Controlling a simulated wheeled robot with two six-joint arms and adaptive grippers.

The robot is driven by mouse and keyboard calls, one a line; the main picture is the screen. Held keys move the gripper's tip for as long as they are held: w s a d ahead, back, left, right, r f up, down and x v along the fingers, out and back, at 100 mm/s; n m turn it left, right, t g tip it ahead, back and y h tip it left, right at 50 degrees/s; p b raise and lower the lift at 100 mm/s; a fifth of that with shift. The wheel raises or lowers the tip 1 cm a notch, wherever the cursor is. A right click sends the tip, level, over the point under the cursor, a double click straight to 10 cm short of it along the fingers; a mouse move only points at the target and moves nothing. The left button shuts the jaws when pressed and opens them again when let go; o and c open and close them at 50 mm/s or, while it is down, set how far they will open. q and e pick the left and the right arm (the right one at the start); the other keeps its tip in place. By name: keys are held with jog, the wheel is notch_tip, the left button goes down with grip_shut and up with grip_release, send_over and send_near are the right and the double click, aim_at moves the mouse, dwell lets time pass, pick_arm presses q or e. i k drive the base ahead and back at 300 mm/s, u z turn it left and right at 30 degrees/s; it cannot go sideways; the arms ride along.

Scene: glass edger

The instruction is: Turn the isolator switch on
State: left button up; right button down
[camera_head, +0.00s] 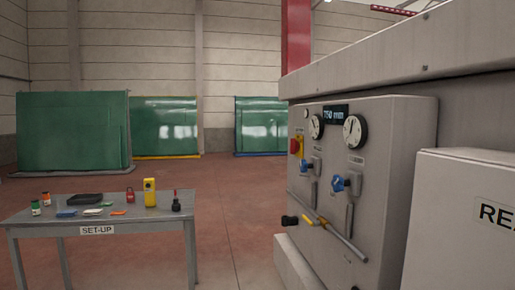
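A red rotary knob on a yellow plate (296,146) sits at the upper left of the grey control panel (400,135) on the machine at the right; it looks like the isolator switch. I see it at a steep angle and it is small, so I cannot tell its position. Neither of my grippers shows in the head view.
The panel also carries two dials, a lit display (335,114), blue-handled valves (338,183), a yellow lever (310,219) and a black knob (290,221). A set-up table (60,218) with small items stands left. Green glass racks (72,130) stand behind. The floor between is clear.

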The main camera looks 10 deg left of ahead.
aim_at(294, 144)
jog(key=u, duration=0.55)
jog(key=i, duration=0.8)
jog(key=u, duration=0.4)
jog(key=i, duration=1)
jog(key=z, duration=1.2)
jog(key=i, duration=0.65)
jog(key=z, duration=0.75)
